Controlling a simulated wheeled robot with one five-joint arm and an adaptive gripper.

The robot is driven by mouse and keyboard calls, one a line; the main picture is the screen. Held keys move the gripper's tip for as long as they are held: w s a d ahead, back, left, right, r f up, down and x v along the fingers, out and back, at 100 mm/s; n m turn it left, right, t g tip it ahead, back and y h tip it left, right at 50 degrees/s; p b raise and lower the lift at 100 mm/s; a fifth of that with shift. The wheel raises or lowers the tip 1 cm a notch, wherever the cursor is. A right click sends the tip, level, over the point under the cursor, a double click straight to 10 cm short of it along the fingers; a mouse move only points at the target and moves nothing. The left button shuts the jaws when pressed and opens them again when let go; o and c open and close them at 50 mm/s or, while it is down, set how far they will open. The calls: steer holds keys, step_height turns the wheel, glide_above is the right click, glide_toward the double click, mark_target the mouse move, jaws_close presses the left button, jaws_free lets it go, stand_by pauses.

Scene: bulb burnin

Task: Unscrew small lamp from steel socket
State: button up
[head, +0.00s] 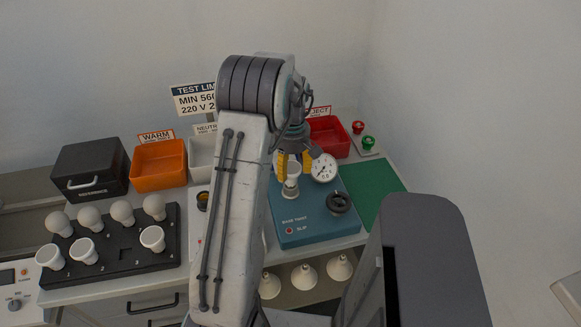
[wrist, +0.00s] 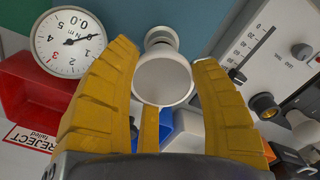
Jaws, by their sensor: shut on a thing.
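A white lamp with a round, flat face (wrist: 163,81) is between the yellow fingers of my gripper (wrist: 165,95) in the wrist view. The fingers are shut on its rim from the sides. In the head view my gripper (head: 294,168) is over the teal torque-test box (head: 305,222), around the white lamp (head: 292,187). The lamp stands about upright there, with its narrow neck toward the box. The socket under it is mostly hidden, and I cannot make out its steel.
A round dial gauge (head: 323,168) and a black knob (head: 338,202) are beside the lamp on the box. Orange (head: 160,163) and red (head: 328,136) bins stand behind. A black rack (head: 115,255) with several bulbs is at left. A green mat (head: 372,195) lies clear at right.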

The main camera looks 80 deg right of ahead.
steer(key=n, duration=0.6)
steer(key=shift+s+d+n, duration=0.15)
steer(key=shift+d+n, duration=0.1)
steer(key=shift+n, duration=0.15)
steer(key=n, duration=0.3)
steer(key=shift+r, duration=0.1)
steer(key=n, duration=0.4)
steer(key=o, duration=0.8)
steer(key=shift+c, duration=0.2)
steer(key=shift+o, duration=1.4)
steer(key=shift+s+d, duration=0.15)
